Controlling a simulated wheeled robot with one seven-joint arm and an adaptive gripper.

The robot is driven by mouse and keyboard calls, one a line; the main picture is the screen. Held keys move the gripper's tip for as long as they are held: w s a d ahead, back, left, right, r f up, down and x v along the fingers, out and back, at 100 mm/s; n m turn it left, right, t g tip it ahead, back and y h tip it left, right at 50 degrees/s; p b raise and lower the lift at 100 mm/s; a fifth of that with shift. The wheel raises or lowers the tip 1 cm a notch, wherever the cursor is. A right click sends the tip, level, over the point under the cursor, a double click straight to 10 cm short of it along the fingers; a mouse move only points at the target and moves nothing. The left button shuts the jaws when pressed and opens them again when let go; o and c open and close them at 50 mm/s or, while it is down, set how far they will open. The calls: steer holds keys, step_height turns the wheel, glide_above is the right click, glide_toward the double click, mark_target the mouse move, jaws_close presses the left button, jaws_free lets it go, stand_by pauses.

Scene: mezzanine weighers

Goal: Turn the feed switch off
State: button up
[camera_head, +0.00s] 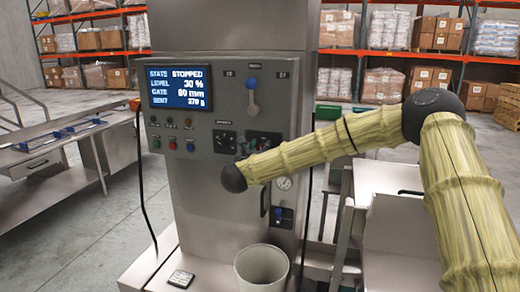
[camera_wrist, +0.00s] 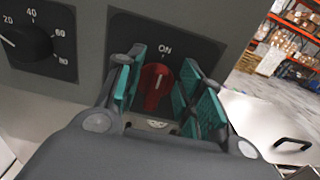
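The feed switch, a red rotary knob (camera_wrist: 154,88), sits on a dark plate with the word ON above it in the wrist view. Its raised bar stands nearly upright, its upper end towards ON. My gripper (camera_wrist: 164,82) is open, with one green-padded finger on each side of the knob. A gap shows on the right; I cannot tell whether the left pad touches. In the head view my gripper (camera_head: 262,142) is mostly hidden by my arm against the grey machine panel (camera_head: 212,105), and the knob cannot be made out. The display (camera_head: 180,88) reads STOPPED.
A black dial (camera_wrist: 28,40) is left of the switch plate. A pale bin (camera_head: 262,268) stands beneath the panel. A steel bench (camera_head: 60,185) is left.

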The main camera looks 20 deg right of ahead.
jaws_close()
steer(key=shift+b, duration=0.45)
steer(key=n+b, duration=0.2)
steer(key=b, duration=0.1)
steer(key=shift+w+a+f+n, duration=0.15)
steer(key=shift+a+f+n, duration=0.1)
steer(key=shift+n, duration=0.15)
steer(key=shift+w+a+f+n+b, duration=0.2)
steer(key=shift+n+b, duration=1.05)
steer(key=shift+n, duration=1.25)
steer(key=shift+w+a+f+n+b, duration=0.1)
steer(key=shift+a+f+n+b, duration=0.2)
steer(key=shift+n+b, duration=1.55)
steer(key=shift+w+a+f+n+b, duration=0.25)
steer(key=shift+n+b, duration=0.35)
steer(key=shift+n, duration=2.55)
steer(key=shift+s+d+f, duration=0.1)
steer(key=shift+f, duration=0.05)
steer(key=shift+o, duration=0.5)
jaws_free()
